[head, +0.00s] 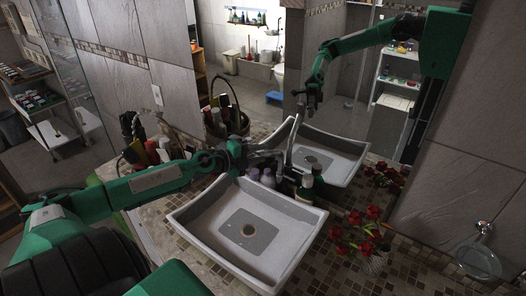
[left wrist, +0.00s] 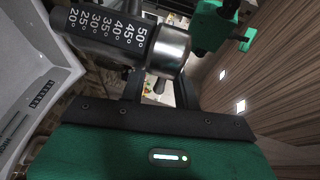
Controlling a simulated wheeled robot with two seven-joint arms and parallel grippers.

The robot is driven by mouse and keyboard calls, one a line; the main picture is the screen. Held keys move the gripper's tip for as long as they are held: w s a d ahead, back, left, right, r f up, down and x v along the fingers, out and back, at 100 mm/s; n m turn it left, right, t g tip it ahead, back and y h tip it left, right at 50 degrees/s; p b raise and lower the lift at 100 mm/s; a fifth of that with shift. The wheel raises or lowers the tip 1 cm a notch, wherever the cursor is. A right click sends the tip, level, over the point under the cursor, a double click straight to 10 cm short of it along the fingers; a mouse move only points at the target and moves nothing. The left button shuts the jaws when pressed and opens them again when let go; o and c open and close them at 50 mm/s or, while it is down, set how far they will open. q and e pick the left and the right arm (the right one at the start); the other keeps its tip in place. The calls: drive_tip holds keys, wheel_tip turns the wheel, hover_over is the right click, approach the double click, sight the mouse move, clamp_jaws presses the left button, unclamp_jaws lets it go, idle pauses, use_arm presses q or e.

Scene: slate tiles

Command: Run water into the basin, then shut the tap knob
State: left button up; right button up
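The white-grey basin (head: 205,232) stands on the mosaic counter; its inside shows a grey drain plate, and I see no water in it. My left gripper (head: 272,157) is at the tap behind the basin's far rim. The tap's slim spout (head: 291,142) rises beside it. In the left wrist view, the metal tap knob (left wrist: 125,38), with a black band of temperature marks, is close in front of my left gripper (left wrist: 158,92). My right gripper is not directly in view.
A mirror behind the counter reflects the basin and a green arm. Bottles (head: 318,172) stand right of the gripper, by the far rim. Red flowers (head: 365,228) stand right of the basin.

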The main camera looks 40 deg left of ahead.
use_arm(q)
drive_tip(key=shift+p+x, duration=0.3)
drive_tip(key=shift+x, duration=0.65)
clamp_jaws()
